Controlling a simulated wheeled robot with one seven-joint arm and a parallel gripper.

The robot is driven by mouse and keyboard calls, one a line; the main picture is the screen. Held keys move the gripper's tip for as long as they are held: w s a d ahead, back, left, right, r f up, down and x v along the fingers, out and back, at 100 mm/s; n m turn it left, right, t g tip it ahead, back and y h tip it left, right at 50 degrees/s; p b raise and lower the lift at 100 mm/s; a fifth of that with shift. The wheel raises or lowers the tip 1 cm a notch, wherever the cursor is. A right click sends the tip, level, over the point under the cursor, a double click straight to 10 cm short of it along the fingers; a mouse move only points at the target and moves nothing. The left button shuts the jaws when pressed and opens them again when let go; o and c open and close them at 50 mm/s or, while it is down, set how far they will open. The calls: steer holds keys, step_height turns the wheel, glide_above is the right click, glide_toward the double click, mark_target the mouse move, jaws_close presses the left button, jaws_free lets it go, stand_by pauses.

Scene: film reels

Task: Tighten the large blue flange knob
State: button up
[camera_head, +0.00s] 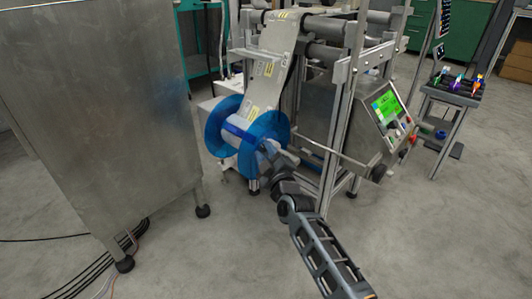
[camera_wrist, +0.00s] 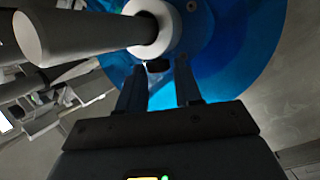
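A small black knob (camera_wrist: 158,66) shows at the lower edge of the hub. My gripper (camera_wrist: 159,72) is open, with one finger on each side just below the knob. I cannot tell whether either finger touches it. In the head view my gripper (camera_head: 268,163) is small and partly hidden against the reel.
The film machine's metal frame (camera_head: 335,130) and a horizontal rod (camera_head: 335,155) stand right of the reel. A control box with a green screen (camera_head: 387,105) is farther right. A large steel cabinet (camera_head: 95,110) stands left. The floor in front is open.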

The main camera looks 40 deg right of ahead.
steer(key=o, duration=0.3)
steer(key=shift+d, duration=0.1)
stand_by(0.4)
